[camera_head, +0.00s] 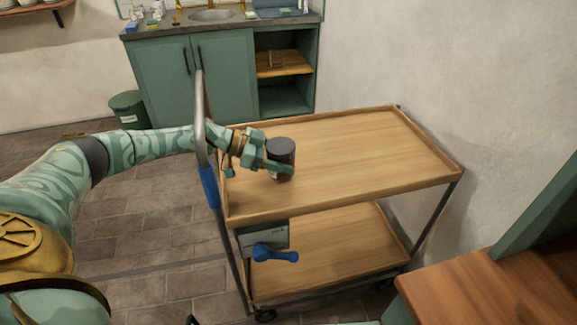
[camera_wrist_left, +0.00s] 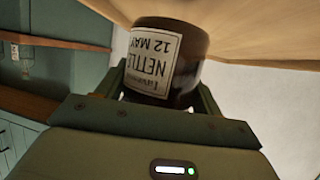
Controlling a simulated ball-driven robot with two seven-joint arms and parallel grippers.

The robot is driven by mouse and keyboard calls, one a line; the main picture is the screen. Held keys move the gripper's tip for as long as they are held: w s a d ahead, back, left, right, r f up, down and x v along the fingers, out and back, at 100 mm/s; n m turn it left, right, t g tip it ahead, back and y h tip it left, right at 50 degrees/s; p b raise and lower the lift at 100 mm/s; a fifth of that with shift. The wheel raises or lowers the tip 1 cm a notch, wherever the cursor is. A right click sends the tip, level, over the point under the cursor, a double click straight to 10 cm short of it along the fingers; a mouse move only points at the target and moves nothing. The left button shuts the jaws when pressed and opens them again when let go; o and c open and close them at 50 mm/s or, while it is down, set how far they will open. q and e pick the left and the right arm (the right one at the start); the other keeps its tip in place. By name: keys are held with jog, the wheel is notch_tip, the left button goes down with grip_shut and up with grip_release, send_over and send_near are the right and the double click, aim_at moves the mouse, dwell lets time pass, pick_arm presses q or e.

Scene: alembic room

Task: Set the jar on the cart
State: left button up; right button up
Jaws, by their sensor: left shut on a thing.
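The jar (camera_head: 281,151) is dark with a grey lid, and it is upright at the left part of the cart's top shelf. In the left wrist view the jar (camera_wrist_left: 168,60) shows a white label reading "NETTLE 12 MAY". My left gripper (camera_head: 279,166) is shut on the jar, one finger on each side. The cart (camera_head: 345,150) has a wooden top with a raised rim and a lower shelf. The jar is over the top shelf, close to its surface; I cannot tell whether its base touches. My right gripper is not in view.
The cart's metal handle with a blue grip (camera_head: 209,187) stands at the left, beside my left forearm. A blue object (camera_head: 274,253) is by the lower shelf. A green cabinet (camera_head: 190,85) with a sink is behind. A wooden surface (camera_head: 490,290) is at lower right. The top shelf is otherwise bare.

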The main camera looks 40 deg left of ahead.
pick_arm(q)
jog(key=shift+w+d, duration=0.6)
jog(key=shift+d, duration=0.15)
notch_tip(320, 180, down, 4)
jog(key=b, duration=0.3)
jog(key=shift+f+b, duration=0.1)
jog(key=shift+b, duration=0.25)
jog(key=shift+r, duration=0.35)
jog(key=shift+c, duration=0.6)
jog(key=shift+f, duration=0.15)
jog(key=o, duration=1.2)
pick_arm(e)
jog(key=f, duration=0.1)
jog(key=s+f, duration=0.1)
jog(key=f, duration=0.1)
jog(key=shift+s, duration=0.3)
